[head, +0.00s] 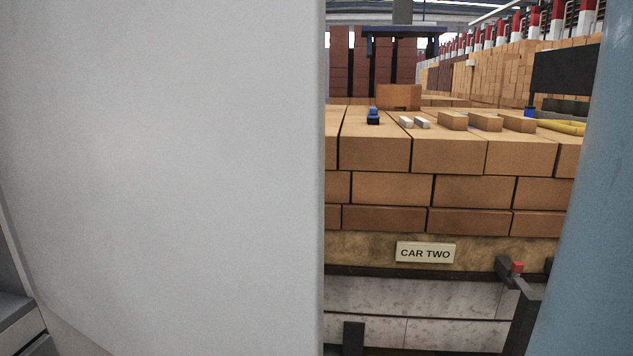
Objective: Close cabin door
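A large, flat, pale grey panel (165,170), which looks like the cabin door, fills the left half of the head view. It stands upright and very near. Its right edge is vertical and slightly rounded. An opening lies between this edge and a blue-grey upright surface (597,220) at the far right. I see no handle or latch on the panel. Neither of my grippers is in view, so their place relative to the panel cannot be told.
Through the opening stands a stack of tan bricks (446,190) with a "CAR TWO" label (425,253) below. Loose small bricks (485,122) and a blue object (373,116) lie on top. A dark bracket (522,315) with a red tip stands at lower right.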

